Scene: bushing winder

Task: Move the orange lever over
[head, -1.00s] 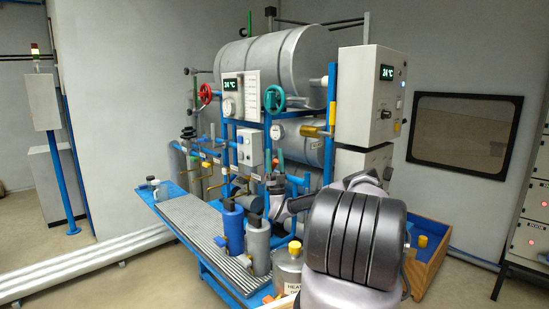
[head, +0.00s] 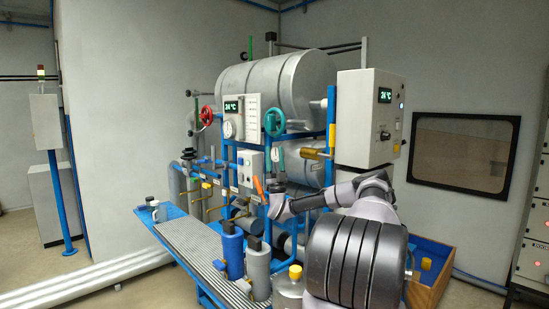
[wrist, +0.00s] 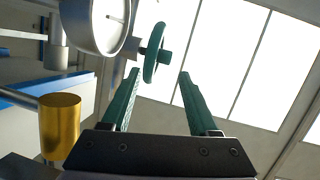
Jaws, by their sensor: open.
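A small orange lever (head: 258,186) shows in the head view on the blue pipework, at the front of the rig below the grey switch box. My gripper (head: 275,160) is right beside it, to its right and a little higher, with its fingers pointing up. I cannot tell whether they touch. In the wrist view my gripper (wrist: 158,85) is open, with two green fingers spread apart and nothing held between them. The orange lever is not visible in the wrist view.
A teal handwheel (wrist: 155,52) and a round gauge (wrist: 95,22) lie beyond my fingers in the wrist view. A brass cylinder (wrist: 60,125) is close on the left. Blue and grey cylinders (head: 232,250) stand on the grated bench (head: 195,245) below.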

